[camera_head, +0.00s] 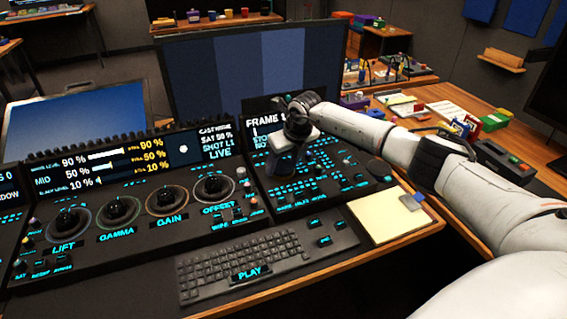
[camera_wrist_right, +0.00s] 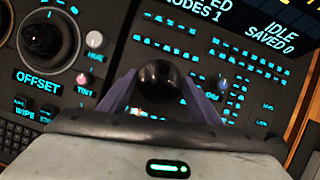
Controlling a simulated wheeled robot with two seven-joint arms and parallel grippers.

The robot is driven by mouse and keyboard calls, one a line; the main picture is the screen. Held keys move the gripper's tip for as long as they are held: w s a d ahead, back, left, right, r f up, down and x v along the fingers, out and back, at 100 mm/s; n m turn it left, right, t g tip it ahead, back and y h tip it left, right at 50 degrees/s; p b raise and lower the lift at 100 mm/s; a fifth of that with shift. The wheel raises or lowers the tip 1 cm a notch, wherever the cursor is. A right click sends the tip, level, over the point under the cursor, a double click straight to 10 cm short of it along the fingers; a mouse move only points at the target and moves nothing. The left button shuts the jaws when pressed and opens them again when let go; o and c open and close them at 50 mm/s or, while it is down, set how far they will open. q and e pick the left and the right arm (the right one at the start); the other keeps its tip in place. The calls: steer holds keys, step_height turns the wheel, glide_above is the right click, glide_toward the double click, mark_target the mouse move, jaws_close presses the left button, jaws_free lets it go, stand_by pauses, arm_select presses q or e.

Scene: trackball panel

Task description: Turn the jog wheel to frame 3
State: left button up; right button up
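My right gripper (camera_head: 287,160) is over the right-hand control panel (camera_head: 350,178), pointing down below the frame display. In the right wrist view its two purple fingers (camera_wrist_right: 162,92) stand apart. A dark, round, glossy knob-like shape (camera_wrist_right: 162,84) shows between them; I cannot tell whether they touch it. The display (camera_head: 262,119) reads "FRAME" with a digit that looks like 1, partly covered by my arm. My left gripper is not in view.
Trackballs in rings stand on the left panel; the OFFSET one (camera_head: 214,187) is nearest the gripper. A keyboard (camera_head: 240,268) lies in front, and a pale notepad (camera_head: 390,217) is at the front right. Large monitors (camera_head: 250,62) stand behind.

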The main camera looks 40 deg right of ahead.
steer(key=c, duration=0.5)
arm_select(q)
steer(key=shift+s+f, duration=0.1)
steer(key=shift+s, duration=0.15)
arm_select(e)
steer(key=m+h+p, duration=0.1)
steer(key=m, duration=0.1)
steer(key=shift+a+m, duration=0.15)
steer(key=shift+m, duration=0.25)
steer(key=shift+m+g+h, duration=0.3)
steer(key=shift+m, duration=0.6)
steer(key=m+h, duration=0.1)
steer(key=m, duration=0.1)
steer(key=shift+w+a+f+m+b, duration=0.1)
steer(key=shift+m+b, duration=0.2)
steer(key=shift+b, duration=0.05)
steer(key=m+g+h+b, duration=0.1)
steer(key=m+b, duration=0.1)
steer(key=m, duration=0.2)
steer(key=shift+g, duration=0.3)
arm_select(q)
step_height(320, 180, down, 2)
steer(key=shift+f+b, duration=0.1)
steer(key=shift+b, duration=0.2)
arm_select(e)
steer(key=shift+m, duration=0.3)
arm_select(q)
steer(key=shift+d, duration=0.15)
